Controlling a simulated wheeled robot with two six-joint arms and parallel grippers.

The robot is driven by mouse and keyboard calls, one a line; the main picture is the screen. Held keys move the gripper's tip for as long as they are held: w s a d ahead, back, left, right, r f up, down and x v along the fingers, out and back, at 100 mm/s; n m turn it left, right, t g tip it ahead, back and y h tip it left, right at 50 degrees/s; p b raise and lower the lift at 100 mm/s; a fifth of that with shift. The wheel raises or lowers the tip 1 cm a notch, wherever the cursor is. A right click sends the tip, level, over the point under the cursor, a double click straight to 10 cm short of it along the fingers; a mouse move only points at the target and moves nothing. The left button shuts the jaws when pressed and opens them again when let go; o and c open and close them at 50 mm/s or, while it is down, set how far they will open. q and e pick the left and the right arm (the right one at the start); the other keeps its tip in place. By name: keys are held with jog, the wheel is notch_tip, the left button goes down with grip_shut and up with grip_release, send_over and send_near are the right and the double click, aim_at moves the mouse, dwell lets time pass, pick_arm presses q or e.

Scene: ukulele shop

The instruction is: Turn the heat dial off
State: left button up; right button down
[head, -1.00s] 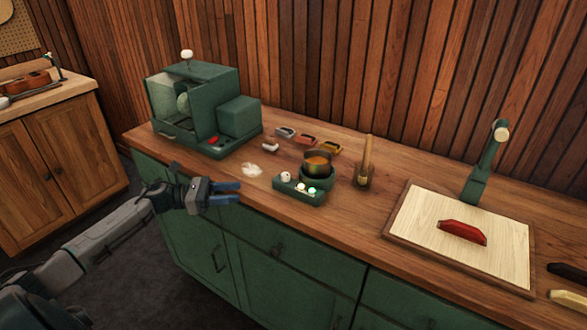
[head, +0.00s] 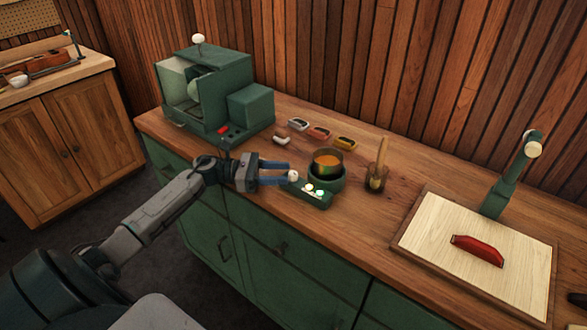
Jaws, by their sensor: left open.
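A small green heater (head: 317,199) sits on the wooden counter with a brass-coloured pot (head: 326,162) on its round plate. A white round dial (head: 293,176) is at the left end of its front panel, with small lit green and white spots to its right. My left gripper (head: 287,174) is open, its two blue fingers pointing right. The fingertips are right at the dial, one on the far side and one on the near side in the picture. I cannot tell whether they touch it. My right gripper is not in view.
A green machine (head: 215,92) stands at the back left. Several small coloured trays (head: 318,133) lie behind the pot. A board with a red piece (head: 477,250) lies further right.

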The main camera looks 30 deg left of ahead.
aim_at(293, 173)
pick_arm(q)
jog(key=shift+p+x, duration=0.55)
jog(key=shift+x, duration=1.5)
jog(key=c, duration=0.9)
